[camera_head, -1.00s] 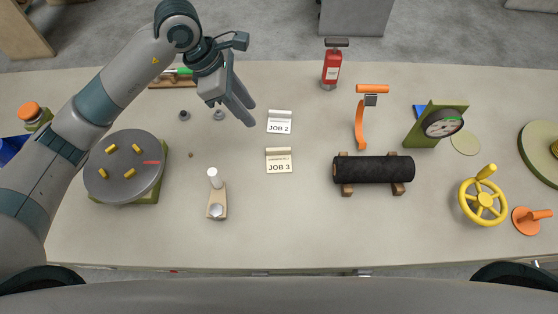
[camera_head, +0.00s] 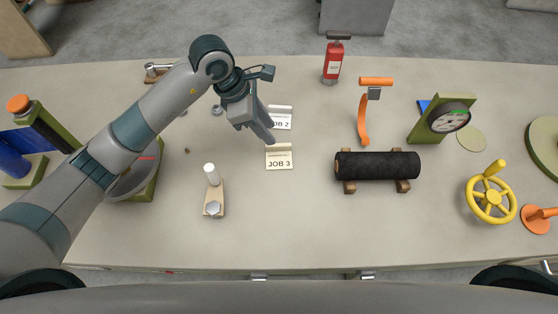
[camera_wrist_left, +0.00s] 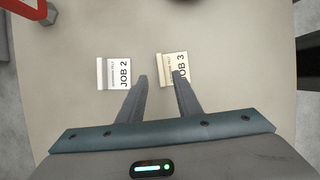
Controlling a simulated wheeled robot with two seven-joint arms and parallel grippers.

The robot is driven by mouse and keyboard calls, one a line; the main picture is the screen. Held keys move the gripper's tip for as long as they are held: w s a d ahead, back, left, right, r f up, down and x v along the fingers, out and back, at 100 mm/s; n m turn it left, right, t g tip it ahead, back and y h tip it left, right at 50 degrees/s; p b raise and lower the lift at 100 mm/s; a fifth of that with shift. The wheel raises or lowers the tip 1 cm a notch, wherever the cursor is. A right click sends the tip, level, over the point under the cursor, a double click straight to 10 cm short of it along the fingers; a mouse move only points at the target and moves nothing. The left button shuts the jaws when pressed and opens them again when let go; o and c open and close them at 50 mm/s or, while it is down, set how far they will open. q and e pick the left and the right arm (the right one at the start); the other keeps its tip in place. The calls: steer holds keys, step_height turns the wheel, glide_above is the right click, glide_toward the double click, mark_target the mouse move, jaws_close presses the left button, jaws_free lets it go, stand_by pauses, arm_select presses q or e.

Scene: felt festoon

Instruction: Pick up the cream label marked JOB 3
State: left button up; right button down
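The cream JOB 3 label (camera_head: 279,157) lies on the table, its text facing me in the head view. It also shows in the left wrist view (camera_wrist_left: 168,66), where the right fingertip overlaps its lower edge. The whiter JOB 2 label (camera_head: 282,118) lies just behind it and is partly covered by my left gripper in the head view; it is clear in the left wrist view (camera_wrist_left: 114,73). My left gripper (camera_head: 269,134) is above the labels, close to JOB 3, with fingers apart and nothing between them (camera_wrist_left: 162,77). My right gripper is not in view.
A wooden block with a white peg and bolt (camera_head: 213,195) stands front left of the labels. A black roll (camera_head: 378,166) on wooden cradles lies to the right. The table in front is clear.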

mark_target(278, 144)
arm_select(q)
steer(key=shift+d+f, duration=0.2)
steer(key=shift+f, duration=0.35)
steer(key=shift+b+x, duration=0.85)
steer(key=shift+x, duration=1.75)
steer(key=shift+a, duration=0.1)
jaws_close()
